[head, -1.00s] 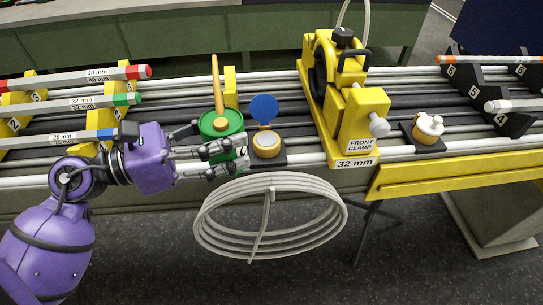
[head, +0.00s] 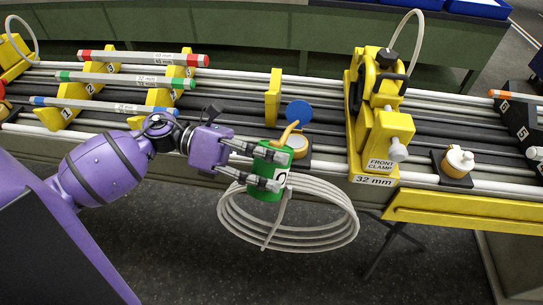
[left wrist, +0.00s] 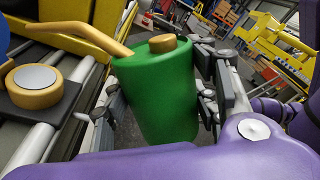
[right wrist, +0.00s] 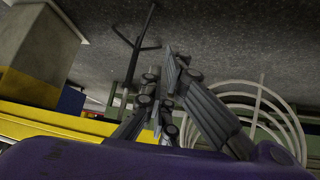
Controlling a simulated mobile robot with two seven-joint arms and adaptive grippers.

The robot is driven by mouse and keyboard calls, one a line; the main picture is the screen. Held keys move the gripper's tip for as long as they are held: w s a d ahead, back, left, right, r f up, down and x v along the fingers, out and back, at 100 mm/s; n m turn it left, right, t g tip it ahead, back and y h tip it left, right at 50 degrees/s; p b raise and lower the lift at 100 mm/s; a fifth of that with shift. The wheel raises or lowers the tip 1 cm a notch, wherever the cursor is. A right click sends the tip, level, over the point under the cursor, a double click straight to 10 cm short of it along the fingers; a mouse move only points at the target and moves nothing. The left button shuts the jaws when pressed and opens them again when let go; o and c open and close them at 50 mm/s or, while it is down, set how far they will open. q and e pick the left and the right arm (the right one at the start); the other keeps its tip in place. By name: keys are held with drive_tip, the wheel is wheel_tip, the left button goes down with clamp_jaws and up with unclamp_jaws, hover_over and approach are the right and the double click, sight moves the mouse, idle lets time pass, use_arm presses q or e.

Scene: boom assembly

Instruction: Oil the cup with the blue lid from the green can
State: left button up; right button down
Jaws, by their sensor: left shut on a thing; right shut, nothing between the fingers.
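The green can (head: 264,187) is in my left gripper (head: 271,168), which is shut around its body and holds it in front of the rails, above the coiled hose. Its yellow spout (head: 289,132) points up and towards the cup (head: 300,143). The cup stands on a dark block with its blue lid (head: 298,111) raised behind it. In the left wrist view the can (left wrist: 160,95) looks tilted, and the cup (left wrist: 38,97) shows a grey disc inside a yellow rim. Whether the spout touches the cup is unclear. My right gripper (right wrist: 160,95) is shut and empty.
The yellow front clamp (head: 385,140) stands right of the cup. A white-topped cup (head: 458,163) is further right. A pale coiled hose (head: 335,225) hangs in front of the rails. Labelled bars (head: 110,105) rest on yellow stands at left.

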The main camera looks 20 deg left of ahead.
sight(274, 142)
use_arm(q)
drive_tip(key=shift+w+r+n, duration=0.2)
drive_tip(key=shift+r+n, duration=0.1)
drive_tip(key=shift+n, duration=0.1)
drive_tip(key=shift+w+r+n+g+p, duration=0.25)
drive_tip(key=shift+r+n+g+p, duration=0.05)
drive_tip(key=shift+r+n+p, duration=0.3)
drive_tip(key=shift+w+r+n+y+p, duration=0.15)
drive_tip(key=shift+w+r+n+p, duration=0.1)
drive_tip(key=shift+r+n+p, duration=0.15)
drive_tip(key=shift+w+r+n+y+p, duration=0.15)
drive_tip(key=shift+w+r+n+p, duration=0.1)
drive_tip(key=shift+r+n, duration=0.2)
drive_tip(key=shift+w+r+n+g, duration=0.15)
drive_tip(key=shift+r+n+g, duration=0.1)
drive_tip(key=shift+r+g, duration=0.05)
drive_tip(key=shift+r, duration=0.1)
use_arm(e)
drive_tip(key=r, duration=0.1)
drive_tip(key=w+r, duration=0.1)
drive_tip(key=r, duration=0.1)
drive_tip(key=shift+w+a+r, duration=0.1)
drive_tip(key=shift+w+a, duration=0.05)
drive_tip(key=shift+a, duration=0.15)
drive_tip(key=shift+d, duration=0.1)
